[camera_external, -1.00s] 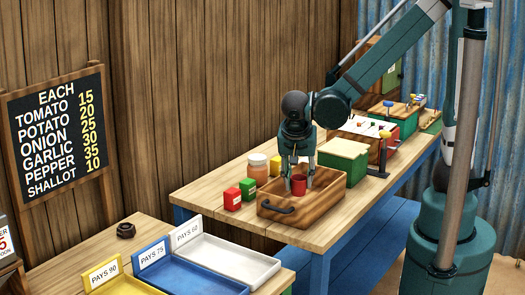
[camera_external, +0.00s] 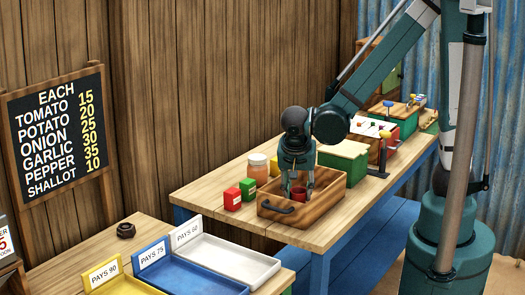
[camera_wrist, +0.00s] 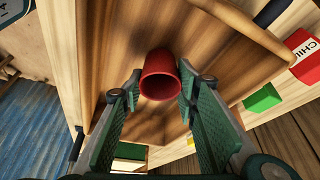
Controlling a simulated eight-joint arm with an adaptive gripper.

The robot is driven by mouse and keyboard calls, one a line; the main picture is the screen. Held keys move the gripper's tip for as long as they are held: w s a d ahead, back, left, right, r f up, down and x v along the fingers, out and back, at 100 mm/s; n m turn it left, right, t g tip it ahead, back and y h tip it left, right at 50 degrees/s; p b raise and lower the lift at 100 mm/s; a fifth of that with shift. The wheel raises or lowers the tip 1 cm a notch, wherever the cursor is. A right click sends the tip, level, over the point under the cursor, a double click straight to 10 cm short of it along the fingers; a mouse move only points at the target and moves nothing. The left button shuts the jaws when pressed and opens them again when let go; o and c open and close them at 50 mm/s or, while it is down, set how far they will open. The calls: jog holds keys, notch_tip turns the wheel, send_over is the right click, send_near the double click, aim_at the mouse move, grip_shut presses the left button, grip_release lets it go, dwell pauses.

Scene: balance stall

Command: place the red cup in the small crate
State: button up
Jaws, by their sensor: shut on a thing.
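The red cup (camera_external: 299,192) is between the fingers of my gripper (camera_external: 297,188), low inside the small wooden crate (camera_external: 325,203). In the wrist view the cup (camera_wrist: 160,75) sits between the two green finger pads of my gripper (camera_wrist: 158,95), with the crate's wooden floor (camera_wrist: 210,60) around it. My gripper is shut on the cup. The crate's near wall hides the cup's lower part in the external view, so I cannot tell whether it touches the crate floor.
A red box (camera_external: 232,199), a green box (camera_external: 248,188) and an orange jar (camera_external: 258,168) stand left of the crate. A green box with a pale lid (camera_external: 344,160) stands behind it. Trays (camera_external: 225,262) lie on the front table.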

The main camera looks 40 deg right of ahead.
jog(key=shift+f, duration=0.2)
jog(key=o, duration=0.9)
jog(key=shift+r, duration=0.25)
jog(key=shift+p+v, duration=1.35)
jog(key=shift+v, duration=4.6)
jog(key=shift+s, duration=0.1)
jog(key=shift+s+d+r+n+t+y, duration=0.65)
jog(key=shift+s+d+r+n+t, duration=0.3)
jog(key=shift+d+r+n, duration=0.95)
jog(key=shift+s+d+r+n+t+y, duration=0.8)
jog(key=shift+d+r+n, duration=0.4)
jog(key=shift+d+n, duration=1.4)
jog(key=shift+s+d+r+n+t+y, duration=0.55)
jog(key=shift+s+d+r+n+t, duration=0.45)
jog(key=shift+d+r+n, duration=0.9)
